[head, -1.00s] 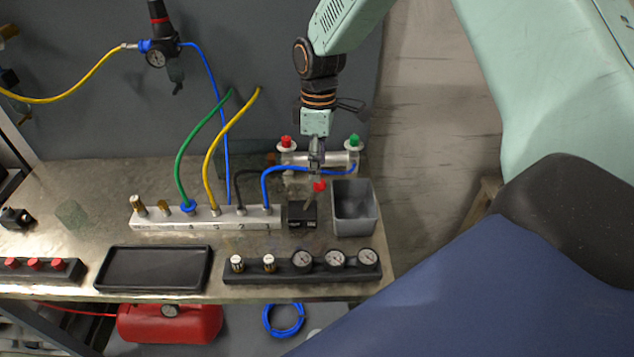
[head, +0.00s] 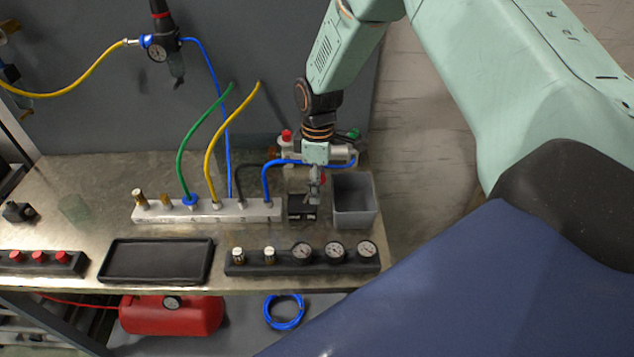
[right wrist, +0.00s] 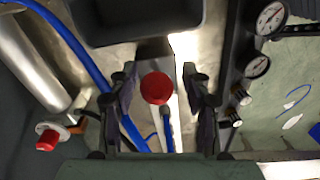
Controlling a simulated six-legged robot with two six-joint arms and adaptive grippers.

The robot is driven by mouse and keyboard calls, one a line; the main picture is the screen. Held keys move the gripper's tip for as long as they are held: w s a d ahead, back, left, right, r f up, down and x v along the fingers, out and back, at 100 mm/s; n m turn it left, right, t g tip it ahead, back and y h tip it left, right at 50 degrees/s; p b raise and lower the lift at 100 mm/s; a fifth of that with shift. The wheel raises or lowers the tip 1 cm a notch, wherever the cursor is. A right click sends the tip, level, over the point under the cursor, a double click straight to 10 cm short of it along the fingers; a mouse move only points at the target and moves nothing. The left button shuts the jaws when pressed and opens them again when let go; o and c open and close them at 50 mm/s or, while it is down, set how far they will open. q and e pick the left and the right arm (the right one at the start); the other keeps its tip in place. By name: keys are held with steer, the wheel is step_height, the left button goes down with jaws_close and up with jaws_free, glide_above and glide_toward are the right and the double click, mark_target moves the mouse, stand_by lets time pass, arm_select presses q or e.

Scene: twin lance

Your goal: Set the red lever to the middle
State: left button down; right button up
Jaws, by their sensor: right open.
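The red lever's round knob (right wrist: 157,88) shows in the right wrist view, between the two fingers of my right gripper (right wrist: 162,103). The fingers stand apart, with a visible gap on each side of the knob. In the head view my right gripper (head: 315,192) points down at the small black lever box (head: 301,208), at the right end of the silver manifold. There the gripper mostly hides the knob and lever, so I cannot tell the lever's tilt. My left gripper is not in view.
A grey open bin (head: 355,218) stands just right of the lever box. The manifold (head: 235,211) with hoses lies to its left. A black gauge strip (head: 318,266) lies in front, and a silver cylinder (head: 338,151) with red and green fittings behind. A black tray (head: 156,281) lies front left.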

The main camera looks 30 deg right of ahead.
steer(key=shift+s+d, duration=0.1)
steer(key=c, duration=0.3)
steer(key=shift+w+f, duration=0.1)
steer(key=shift+w, duration=0.3)
steer(key=c, duration=0.4)
steer(key=shift+s, duration=0.1)
jaws_close()
